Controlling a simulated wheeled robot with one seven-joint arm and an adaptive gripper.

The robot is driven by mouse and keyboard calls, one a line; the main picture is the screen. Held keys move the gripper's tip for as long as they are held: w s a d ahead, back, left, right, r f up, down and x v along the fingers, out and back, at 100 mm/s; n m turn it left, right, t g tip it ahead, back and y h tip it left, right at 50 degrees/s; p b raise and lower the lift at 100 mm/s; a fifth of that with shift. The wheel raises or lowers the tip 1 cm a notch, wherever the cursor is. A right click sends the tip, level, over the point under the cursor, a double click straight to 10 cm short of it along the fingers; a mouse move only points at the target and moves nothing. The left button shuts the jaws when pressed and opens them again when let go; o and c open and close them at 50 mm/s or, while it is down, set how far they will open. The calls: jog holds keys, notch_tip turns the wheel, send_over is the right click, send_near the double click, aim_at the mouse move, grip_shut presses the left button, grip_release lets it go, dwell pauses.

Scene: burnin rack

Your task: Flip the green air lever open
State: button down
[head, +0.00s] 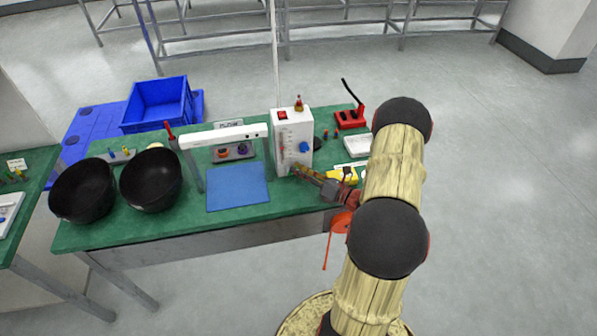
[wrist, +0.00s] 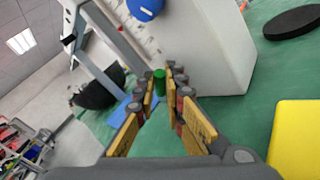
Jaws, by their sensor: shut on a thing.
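The green air lever (wrist: 159,76) shows in the wrist view as a small green cylinder between my fingertips. My gripper (wrist: 161,88) is shut on it, with the fingers on either side. The lever is at the front face of the white box (wrist: 215,50), low down. In the head view my gripper (head: 298,171) is at the lower front of the white box (head: 281,152), and the lever cannot be made out there. A blue knob (wrist: 146,9) is on the box face; it also shows in the head view (head: 304,147).
A white lamp arm (head: 222,136) stands left of the box over a blue mat (head: 237,187). Two black bowls (head: 150,180) are farther left on the green table (head: 192,207). A yellow object (wrist: 298,140) lies right of my gripper. A red holder (head: 350,119) is behind.

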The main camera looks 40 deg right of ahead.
jog(key=shift+r+p, duration=0.15)
jog(key=shift+p, duration=0.15)
jog(key=p, duration=0.1)
jog(key=r+n+g+p, duration=0.1)
jog(key=p, duration=0.1)
jog(key=shift+w+a+n+g, duration=0.15)
jog(key=shift+a+n+g, duration=0.15)
jog(key=shift+w+a+r+n+g+h+p, duration=0.15)
jog(key=shift+n+g+h+p, duration=0.1)
jog(key=shift+n+g+p, duration=0.25)
jog(key=shift+a+r+n+g+h+p, duration=0.1)
jog(key=shift+a+n+g+h+p, duration=0.15)
jog(key=shift+p, duration=0.3)
jog(key=shift+w+a+n+g+h+p, duration=0.15)
jog(key=shift+a+n+g+h+p, duration=0.05)
jog(key=shift+n+g+h, duration=0.3)
jog(key=shift+w+a+n+g+h+p, duration=0.2)
jog(key=shift+n+g+h, duration=0.2)
jog(key=shift+n+g, duration=0.15)
jog(key=shift+f, duration=0.1)
jog(key=c, duration=2.1)
grip_release()
jog(key=shift+c, duration=0.2)
jog(key=v, duration=1.2)
